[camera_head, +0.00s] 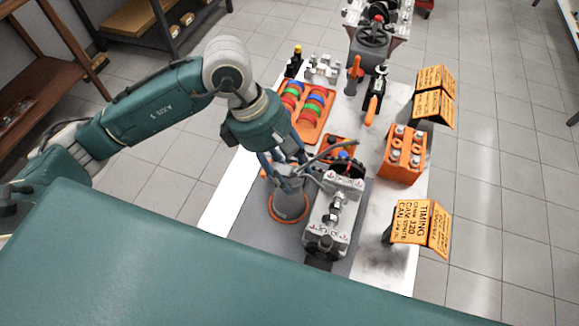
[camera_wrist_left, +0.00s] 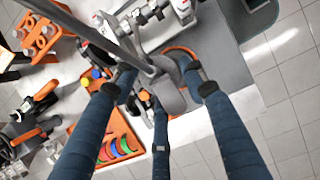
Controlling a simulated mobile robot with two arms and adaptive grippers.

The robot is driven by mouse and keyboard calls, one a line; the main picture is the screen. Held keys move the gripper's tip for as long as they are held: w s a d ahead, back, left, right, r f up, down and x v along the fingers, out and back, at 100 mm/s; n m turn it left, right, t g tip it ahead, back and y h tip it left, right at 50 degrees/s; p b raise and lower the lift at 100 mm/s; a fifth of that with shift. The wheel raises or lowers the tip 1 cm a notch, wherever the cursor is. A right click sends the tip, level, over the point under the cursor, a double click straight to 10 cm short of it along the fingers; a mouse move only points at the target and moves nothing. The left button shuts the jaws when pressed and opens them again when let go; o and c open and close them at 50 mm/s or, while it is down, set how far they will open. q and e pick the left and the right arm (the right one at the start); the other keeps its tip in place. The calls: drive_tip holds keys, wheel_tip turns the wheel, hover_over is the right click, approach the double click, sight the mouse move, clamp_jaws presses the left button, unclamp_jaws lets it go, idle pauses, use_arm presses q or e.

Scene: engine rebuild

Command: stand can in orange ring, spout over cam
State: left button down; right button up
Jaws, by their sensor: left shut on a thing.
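A grey metal can (camera_head: 289,203) stands about upright beside the engine block (camera_head: 333,212). My left gripper (camera_head: 286,172) is shut on its upper part; the fingers also show around the can (camera_wrist_left: 168,92) in the left wrist view. The orange ring (camera_head: 276,216) lies on the grey mat and shows around the can's base; I cannot tell whether the can rests on the mat. The ring also shows as an arc in the left wrist view (camera_wrist_left: 184,50). The long spout (camera_head: 325,151) points toward the block's far end. The cam (camera_head: 334,206) lies along the block's top. My right gripper is not seen.
An orange tray (camera_head: 325,135) with coloured rings lies behind the gripper. An orange bottle rack (camera_head: 404,153) and orange sign cards (camera_head: 421,224) stand along the right side. Bare white table (camera_head: 387,265) shows at the near right.

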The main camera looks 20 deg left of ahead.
use_arm(q)
drive_tip(key=shift+f, duration=0.1)
drive_tip(key=c, duration=1)
unclamp_jaws()
drive_tip(key=b+v, duration=0.2)
drive_tip(key=v, duration=1)
drive_tip(key=shift+s, duration=0.1)
